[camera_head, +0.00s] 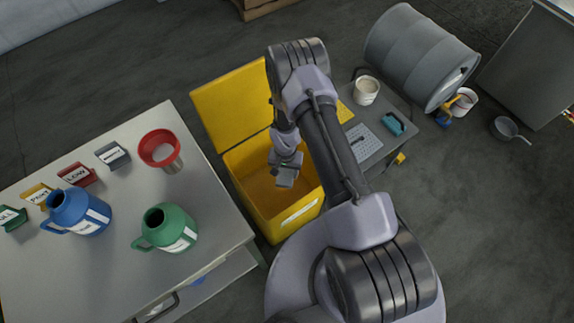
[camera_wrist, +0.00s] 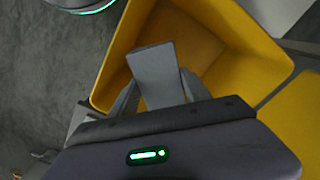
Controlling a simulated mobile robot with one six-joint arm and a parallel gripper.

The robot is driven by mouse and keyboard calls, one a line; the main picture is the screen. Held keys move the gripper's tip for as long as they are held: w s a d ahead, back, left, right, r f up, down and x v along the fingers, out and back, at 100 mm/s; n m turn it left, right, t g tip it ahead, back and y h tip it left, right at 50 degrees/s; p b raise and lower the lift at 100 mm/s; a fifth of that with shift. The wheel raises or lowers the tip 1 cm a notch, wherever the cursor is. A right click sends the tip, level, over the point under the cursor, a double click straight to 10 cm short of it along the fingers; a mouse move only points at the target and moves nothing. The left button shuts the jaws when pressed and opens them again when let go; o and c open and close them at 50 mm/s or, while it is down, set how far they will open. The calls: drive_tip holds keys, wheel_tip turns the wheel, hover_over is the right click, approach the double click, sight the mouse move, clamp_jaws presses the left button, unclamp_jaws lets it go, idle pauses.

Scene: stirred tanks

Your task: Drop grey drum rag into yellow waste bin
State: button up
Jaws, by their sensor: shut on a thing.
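The yellow waste bin (camera_head: 262,208) stands on the floor beside the metal table, its lid (camera_head: 229,107) tipped open at the back. It also shows in the wrist view (camera_wrist: 118,50), where its open mouth lies beyond my gripper. My gripper (camera_head: 287,172) is over the bin's opening, pointing down. It is shut on the grey rag (camera_wrist: 154,72), a flat grey piece between the two fingers. In the head view the rag (camera_head: 285,181) shows at the fingertips, within the outline of the bin's mouth. I cannot tell exactly how high it is above the bin floor.
The metal table (camera_head: 100,258) at left holds a blue jug (camera_head: 75,212), a green jug (camera_head: 165,228), a red funnel (camera_head: 160,149) and several labelled blocks. A low bench with a white tub (camera_head: 366,90) stands right of the bin. A grey drum (camera_head: 418,55) lies behind it.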

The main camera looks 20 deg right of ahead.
wheel_tip(320, 180, down, 9)
drive_tip(key=b, duration=0.7)
drive_tip(key=shift+f, duration=0.15)
drive_tip(key=o, duration=1.4)
drive_tip(key=shift+d, duration=0.1)
wheel_tip(320, 180, up, 17)
drive_tip(key=p, duration=0.7)
drive_tip(key=shift+f, duration=0.15)
drive_tip(key=shift+r, duration=0.4)
